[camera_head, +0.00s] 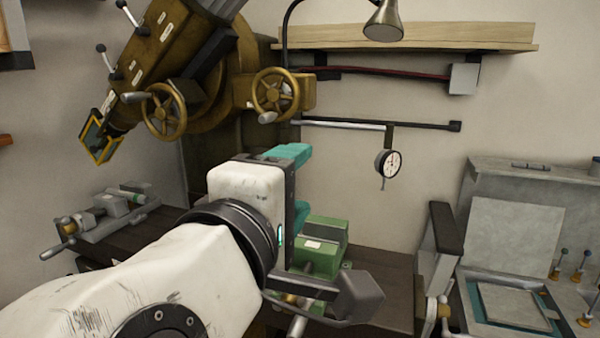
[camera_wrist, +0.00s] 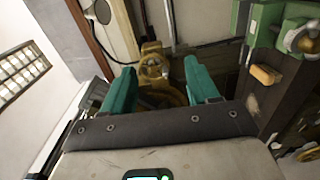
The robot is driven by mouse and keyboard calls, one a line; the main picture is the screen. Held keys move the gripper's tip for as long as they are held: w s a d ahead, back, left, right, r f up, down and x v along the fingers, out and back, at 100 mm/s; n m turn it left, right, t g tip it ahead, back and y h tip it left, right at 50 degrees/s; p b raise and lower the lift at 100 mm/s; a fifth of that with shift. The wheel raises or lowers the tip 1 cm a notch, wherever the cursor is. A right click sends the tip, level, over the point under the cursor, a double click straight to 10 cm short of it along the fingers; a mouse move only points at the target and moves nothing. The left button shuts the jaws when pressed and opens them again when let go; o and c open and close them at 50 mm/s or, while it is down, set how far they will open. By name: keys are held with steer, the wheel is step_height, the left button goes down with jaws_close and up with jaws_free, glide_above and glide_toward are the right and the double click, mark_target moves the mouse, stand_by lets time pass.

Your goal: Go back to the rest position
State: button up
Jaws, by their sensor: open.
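My gripper (camera_head: 297,180) is held up in front of the workbench in the head view, at the end of my white arm. Its teal fingers point away to the right and are partly hidden behind the wrist. In the wrist view my gripper (camera_wrist: 162,82) shows two teal fingers spread wide apart. Nothing is between them. A brass-coloured fitting (camera_wrist: 151,66) shows beyond the gap, apart from the fingers. The task names no other object.
A green vise (camera_head: 325,240) stands on the dark bench (camera_head: 385,275), close behind my gripper. A large brown machine with handwheels (camera_head: 163,110) rises at the back left. A dial gauge (camera_head: 388,163) hangs on the wall. A grey jig table (camera_head: 515,305) is at the right.

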steer(key=d+f+m+g+y+b, duration=0.1)
steer(key=d+f+m+g, duration=0.1)
steer(key=d+f, duration=0.65)
steer(key=d+f+m+g+b, duration=0.1)
steer(key=d+f+g, duration=0.2)
steer(key=f, duration=1.1)
steer(key=d+f+m+g+y+b, duration=0.15)
steer(key=d+f, duration=0.45)
steer(key=f, duration=0.6)
steer(key=s+d+f+m+g, duration=0.3)
steer(key=s+d+f, duration=0.25)
steer(key=f, duration=0.25)
steer(key=s+d+f+m+g, duration=0.3)
steer(key=s+d+f, duration=0.1)
steer(key=s+f, duration=0.4)
steer(key=s+d+f+m+g+y+b, duration=0.1)
steer(key=s+f+m+g+y, duration=0.2)
steer(key=s+f, duration=0.5)
steer(key=s+m, duration=0.1)
steer(key=s, duration=0.3)
steer(key=shift+s+f+b, duration=0.35)
steer(key=shift+f+b, duration=0.05)
steer(key=shift+c, duration=0.3)
